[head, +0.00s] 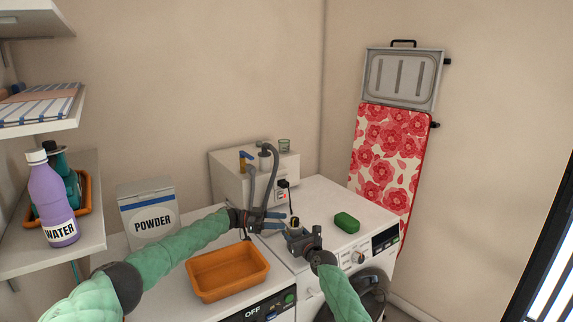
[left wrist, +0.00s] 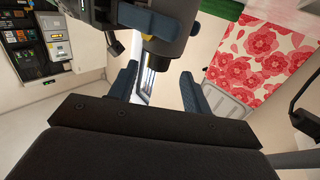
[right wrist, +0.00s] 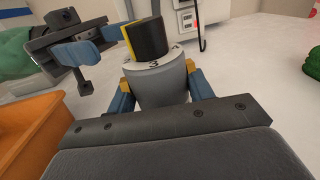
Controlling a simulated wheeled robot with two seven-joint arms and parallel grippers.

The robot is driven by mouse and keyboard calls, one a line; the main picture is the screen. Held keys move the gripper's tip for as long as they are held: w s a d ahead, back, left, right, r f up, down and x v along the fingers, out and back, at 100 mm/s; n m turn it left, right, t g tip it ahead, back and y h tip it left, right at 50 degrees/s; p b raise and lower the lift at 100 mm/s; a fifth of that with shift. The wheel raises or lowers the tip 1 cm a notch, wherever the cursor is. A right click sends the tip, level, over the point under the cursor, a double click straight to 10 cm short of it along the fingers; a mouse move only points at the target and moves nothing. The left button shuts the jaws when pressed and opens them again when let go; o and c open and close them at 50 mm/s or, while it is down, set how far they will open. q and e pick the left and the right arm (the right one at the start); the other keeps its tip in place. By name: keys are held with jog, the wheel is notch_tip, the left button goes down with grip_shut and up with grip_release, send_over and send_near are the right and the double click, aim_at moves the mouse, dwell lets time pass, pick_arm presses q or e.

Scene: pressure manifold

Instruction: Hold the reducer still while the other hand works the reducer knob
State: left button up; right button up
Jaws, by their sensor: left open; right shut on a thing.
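The reducer is a grey tapered body (right wrist: 162,84) with a numbered collar and a black knob (right wrist: 148,38) with a yellow stripe on top. My right gripper (right wrist: 160,92) is shut on the body, one finger on each side. In the head view the right gripper (head: 296,238) holds it above the white machine tops, and the knob (head: 294,221) is small there. My left gripper (head: 276,221) is open and empty, just left of the knob.
A white box (head: 230,178) with grey hoses (head: 273,170) stands behind the grippers. An orange tub (head: 228,272) sits in front of the left arm. A green sponge (head: 346,222) lies on the washer top (head: 330,200) at right. A powder box (head: 148,212) stands left.

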pick_arm(q)
jog(key=a, duration=0.6)
jog(key=w+d+r+n+t+y, duration=0.4)
jog(key=w+r+n+t, duration=0.3)
jog(key=w+t, duration=0.2)
jog(key=w+d+r+n+t+y, duration=0.4)
jog(key=w+r+n+t, duration=0.3)
jog(key=w+t, duration=0.3)
jog(key=shift+w+d+r+n+y, duration=0.3)
jog(key=shift+r+y, duration=0.15)
jog(key=shift+y, duration=0.35)
